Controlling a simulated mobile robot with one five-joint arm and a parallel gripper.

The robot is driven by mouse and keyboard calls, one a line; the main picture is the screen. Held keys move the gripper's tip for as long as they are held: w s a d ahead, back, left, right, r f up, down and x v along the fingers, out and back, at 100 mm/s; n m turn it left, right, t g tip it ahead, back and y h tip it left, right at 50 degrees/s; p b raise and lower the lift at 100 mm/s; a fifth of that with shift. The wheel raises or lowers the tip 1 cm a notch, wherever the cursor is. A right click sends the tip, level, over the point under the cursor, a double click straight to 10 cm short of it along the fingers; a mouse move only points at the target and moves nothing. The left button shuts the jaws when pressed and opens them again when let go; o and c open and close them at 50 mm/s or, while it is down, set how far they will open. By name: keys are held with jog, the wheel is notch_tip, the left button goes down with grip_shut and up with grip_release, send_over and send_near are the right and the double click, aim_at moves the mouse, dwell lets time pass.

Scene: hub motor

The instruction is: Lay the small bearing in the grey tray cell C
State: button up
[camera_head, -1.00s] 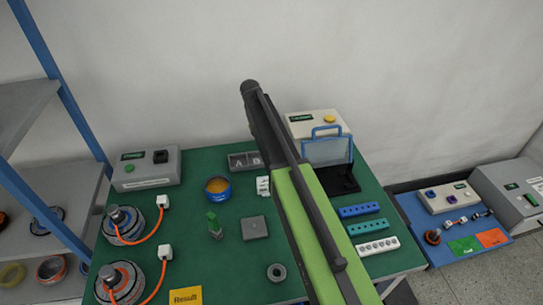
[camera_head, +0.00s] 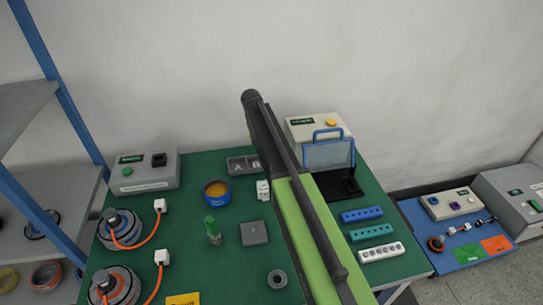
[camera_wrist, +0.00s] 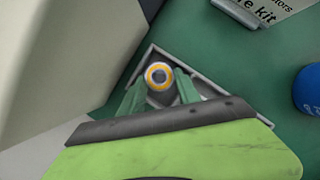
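In the head view the tray (camera_head: 231,165) stands at the back of the green table, with cells A and B showing. My arm hides the part to the right, and cell C's letter is not visible. My gripper is hidden there too.
A beige box (camera_head: 311,130) and blue-handled stand (camera_head: 328,155) are right of my arm. A grey box (camera_head: 145,172) is at the back left.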

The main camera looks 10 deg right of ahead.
jog(key=p+v, duration=1.1)
jog(key=v, duration=0.1)
jog(key=s+d+f+m+t+y, duration=0.1)
jog(key=s+m, duration=0.3)
jog(key=s, duration=0.9)
jog(key=s+d+m+t+y, duration=0.1)
jog(key=s+m, duration=0.4)
jog(key=s, duration=0.7)
jog(key=shift+s+d+f+t+y, duration=0.25)
jog(key=shift+s+f+t+y, duration=0.15)
jog(key=shift+t+y, duration=0.2)
